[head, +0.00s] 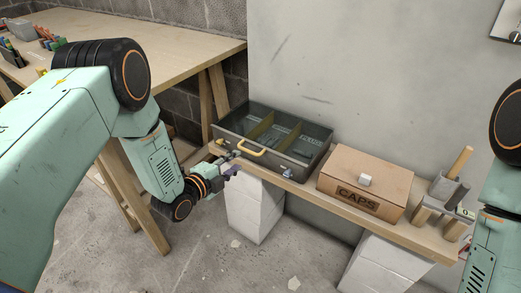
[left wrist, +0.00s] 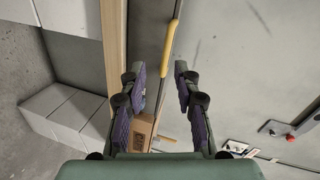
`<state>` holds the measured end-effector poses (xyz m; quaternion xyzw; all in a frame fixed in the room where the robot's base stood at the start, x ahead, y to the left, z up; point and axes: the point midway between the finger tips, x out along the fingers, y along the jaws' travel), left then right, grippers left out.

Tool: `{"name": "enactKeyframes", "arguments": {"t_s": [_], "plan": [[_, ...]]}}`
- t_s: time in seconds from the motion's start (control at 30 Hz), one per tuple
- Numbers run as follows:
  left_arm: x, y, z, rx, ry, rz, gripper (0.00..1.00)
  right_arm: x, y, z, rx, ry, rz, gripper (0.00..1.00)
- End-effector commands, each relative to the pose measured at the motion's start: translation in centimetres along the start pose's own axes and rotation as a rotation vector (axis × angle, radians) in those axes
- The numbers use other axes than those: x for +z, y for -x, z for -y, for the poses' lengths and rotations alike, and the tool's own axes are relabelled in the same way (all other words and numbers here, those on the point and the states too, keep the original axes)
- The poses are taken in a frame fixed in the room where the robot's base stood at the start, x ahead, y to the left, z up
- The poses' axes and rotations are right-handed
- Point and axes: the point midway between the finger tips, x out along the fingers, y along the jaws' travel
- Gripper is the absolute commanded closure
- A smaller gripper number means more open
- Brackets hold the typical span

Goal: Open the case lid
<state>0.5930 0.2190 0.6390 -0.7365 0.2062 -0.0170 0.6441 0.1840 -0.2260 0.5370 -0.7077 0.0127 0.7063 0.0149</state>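The case (head: 262,160) is a dark grey box on the wooden bench, with yellow dividers and bluish contents visible through its top; I cannot tell if a clear lid covers it. A yellow handle (head: 250,149) is on its front, between metal latches at the front corners. My left gripper (head: 231,170) is just in front of the case's left front part, below the handle. In the left wrist view the left gripper (left wrist: 156,80) is open and empty, with the yellow handle (left wrist: 170,48) beyond its fingertips. My right gripper is out of view; its arm shows at the right edge.
A cardboard box marked CAPS (head: 366,182) stands right of the case. A stand with wooden-handled tools (head: 445,198) is at the bench's right end. White blocks (head: 254,204) support the bench (head: 312,196). A larger wooden table (head: 180,38) is at the back left.

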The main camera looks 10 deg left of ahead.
Motion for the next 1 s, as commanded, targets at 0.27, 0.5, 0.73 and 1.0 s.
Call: {"name": "enactKeyframes", "arguments": {"t_s": [0.27,0.5,0.73,1.0], "plan": [[0.2,0.3,0.6,-0.036,-0.172,-0.008,0.69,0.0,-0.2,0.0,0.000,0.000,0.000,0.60],[0.1,-3.0,0.5,-0.036,-0.176,-0.010,0.69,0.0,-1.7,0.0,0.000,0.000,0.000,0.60],[-0.2,-6.3,0.6,-0.033,-0.173,-0.011,0.69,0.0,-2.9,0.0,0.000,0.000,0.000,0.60],[-0.5,-7.5,0.8,-0.031,-0.170,-0.011,0.69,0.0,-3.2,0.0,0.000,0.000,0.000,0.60]]}}
